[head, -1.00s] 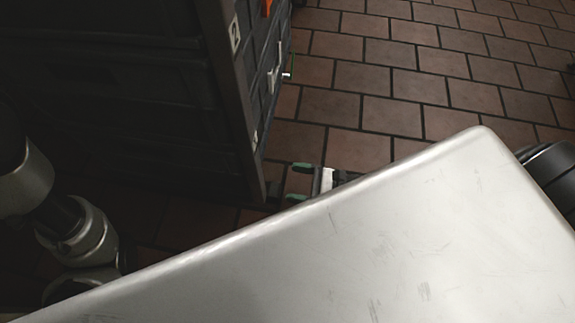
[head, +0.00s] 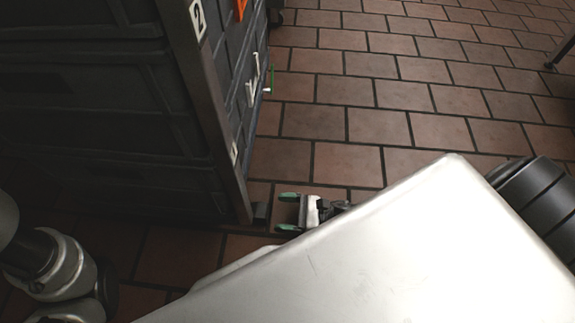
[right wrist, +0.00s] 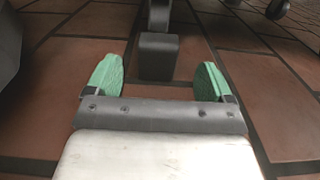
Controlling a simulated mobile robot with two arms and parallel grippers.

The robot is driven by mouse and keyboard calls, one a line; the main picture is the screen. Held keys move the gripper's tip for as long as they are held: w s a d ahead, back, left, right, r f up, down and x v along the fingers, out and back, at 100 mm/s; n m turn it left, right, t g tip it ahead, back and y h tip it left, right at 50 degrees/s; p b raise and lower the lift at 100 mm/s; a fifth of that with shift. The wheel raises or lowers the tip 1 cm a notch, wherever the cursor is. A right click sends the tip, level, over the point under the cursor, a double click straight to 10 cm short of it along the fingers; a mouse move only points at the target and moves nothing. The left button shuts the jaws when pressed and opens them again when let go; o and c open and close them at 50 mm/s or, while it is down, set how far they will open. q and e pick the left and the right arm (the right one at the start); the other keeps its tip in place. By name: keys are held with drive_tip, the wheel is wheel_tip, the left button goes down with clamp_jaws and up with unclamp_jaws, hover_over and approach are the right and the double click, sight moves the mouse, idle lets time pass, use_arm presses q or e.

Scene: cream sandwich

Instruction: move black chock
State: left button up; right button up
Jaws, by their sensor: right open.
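The black chock (head: 260,212) is a small dark block on the tiled floor by the lower front corner of the dark cabinet. In the right wrist view the chock (right wrist: 158,57) stands straight ahead, by a caster. My right gripper (head: 282,211) is low near the floor, with green fingers pointing at the chock. In the right wrist view the gripper (right wrist: 157,75) is open and empty, its fingers spread wider than the chock, which is just beyond the fingertips. My left arm shows at the lower left; its gripper is out of view.
A large dark cabinet (head: 110,110) with number labels and handles fills the left. The tiled floor (head: 380,90) is open beyond. More casters (right wrist: 277,9) show in the wrist view.

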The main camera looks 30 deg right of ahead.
sight(268, 212)
drive_tip(key=b+x, duration=0.1)
drive_tip(key=x, duration=0.4)
drive_tip(key=shift+a, duration=0.15)
drive_tip(key=shift+b+x, duration=0.35)
drive_tip(key=shift+x, duration=0.45)
drive_tip(key=shift+r, duration=0.1)
drive_tip(key=c, duration=1.1)
